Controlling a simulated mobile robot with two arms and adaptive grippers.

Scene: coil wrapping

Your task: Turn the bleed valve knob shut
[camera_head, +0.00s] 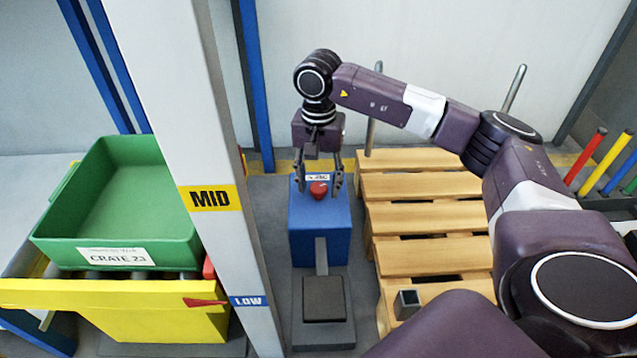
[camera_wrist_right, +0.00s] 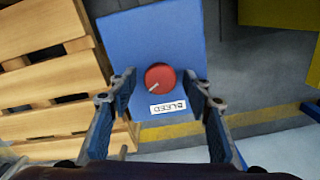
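The bleed valve knob (camera_head: 318,189) is a red round knob on top of a blue box (camera_head: 320,247). In the right wrist view the knob (camera_wrist_right: 160,77) shows a pale pointer line toward its lower left, with a white BLEED label (camera_wrist_right: 168,108) beside it. My right gripper (camera_head: 320,187) is open above the blue box, its fingers on either side of the knob. In the right wrist view its fingers (camera_wrist_right: 162,85) are spread wide, with clear gaps to the knob. My left gripper is not in view.
A grey post (camera_head: 190,130) with MID and LOW labels stands left of the blue box. A wooden pallet (camera_head: 425,218) lies close on the right. A green crate (camera_head: 120,205) sits on a yellow-framed roller stand (camera_head: 110,297). A pedal (camera_head: 323,298) is in front of the box.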

